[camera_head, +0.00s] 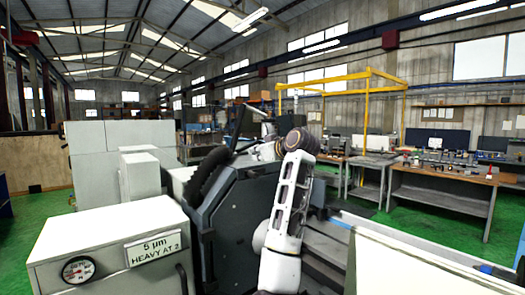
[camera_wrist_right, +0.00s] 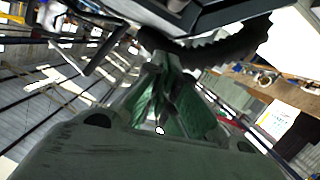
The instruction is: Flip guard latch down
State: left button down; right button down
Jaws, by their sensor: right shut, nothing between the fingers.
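The grinder's dark grey housing (camera_head: 245,205) stands in the middle of the head view, with a thick black ribbed hose (camera_head: 208,175) along its left side. A slim dark lever (camera_head: 238,127) rises above the housing top; I cannot tell whether it is the guard latch. My right arm reaches up in front of the housing, and my right gripper (camera_head: 263,151) is above its top, right of the lever. In the wrist view the right gripper (camera_wrist_right: 160,82) is shut and empty, its tips close to the ribbed hose (camera_wrist_right: 215,48); contact is unclear. My left gripper is out of view.
A pale cabinet (camera_head: 105,245) with a round gauge and a label stands at front left. Pale machine covers (camera_head: 140,175) stand behind it. Workbenches (camera_head: 440,190) and a yellow frame (camera_head: 365,110) are at back right. Green floor (camera_head: 415,225) is open before the benches.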

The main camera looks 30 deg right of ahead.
jog(key=shift+w+d+f+p, duration=0.15)
jog(key=shift+w+f+p, duration=0.55)
jog(key=shift+f, duration=0.5)
jog(key=shift+w+d+f+p, duration=0.15)
jog(key=shift+w+f+p, duration=0.25)
jog(key=shift+w+f, duration=0.65)
